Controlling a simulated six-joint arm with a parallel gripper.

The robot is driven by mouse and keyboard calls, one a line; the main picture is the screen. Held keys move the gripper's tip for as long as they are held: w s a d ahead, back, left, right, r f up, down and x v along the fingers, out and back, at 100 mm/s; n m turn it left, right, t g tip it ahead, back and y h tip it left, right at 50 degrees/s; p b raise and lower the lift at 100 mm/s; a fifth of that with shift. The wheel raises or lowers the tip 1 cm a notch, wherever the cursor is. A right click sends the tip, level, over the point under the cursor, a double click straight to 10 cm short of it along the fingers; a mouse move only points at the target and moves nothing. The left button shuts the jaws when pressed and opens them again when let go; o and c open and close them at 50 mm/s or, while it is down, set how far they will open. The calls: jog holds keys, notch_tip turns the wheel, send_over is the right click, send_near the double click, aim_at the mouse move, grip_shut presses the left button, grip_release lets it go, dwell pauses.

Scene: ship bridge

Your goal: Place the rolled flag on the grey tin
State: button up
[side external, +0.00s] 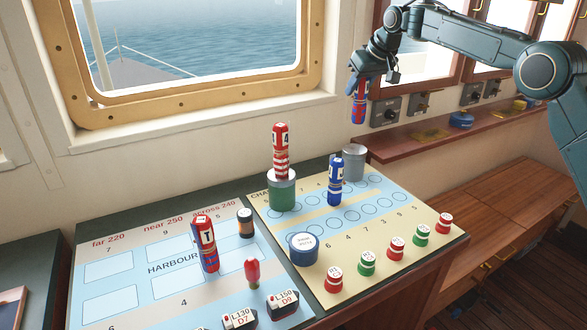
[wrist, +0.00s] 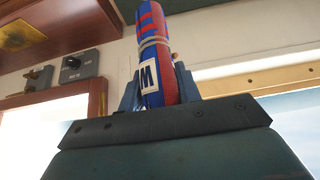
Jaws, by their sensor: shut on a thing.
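My gripper (side external: 363,88) is shut on a rolled flag (side external: 358,110), red and blue with a white label. In the wrist view the held flag (wrist: 152,55) shows a letter M and a tie, between the two fingers (wrist: 158,88). The flag hangs about upright, high above the table. The grey tin (side external: 354,165) stands at the back of the chart table, well below the held flag in the side view. I see nothing on its top.
A red-and-white rolled flag (side external: 281,152) stands on a green tin (side external: 282,193). A blue rolled flag (side external: 335,183) stands just left of the grey tin.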

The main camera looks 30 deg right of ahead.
aim_at(356, 114)
jog(key=shift+f, duration=2.1)
jog(key=shift+f, duration=1.75)
jog(key=shift+f, duration=0.15)
jog(key=o, duration=1)
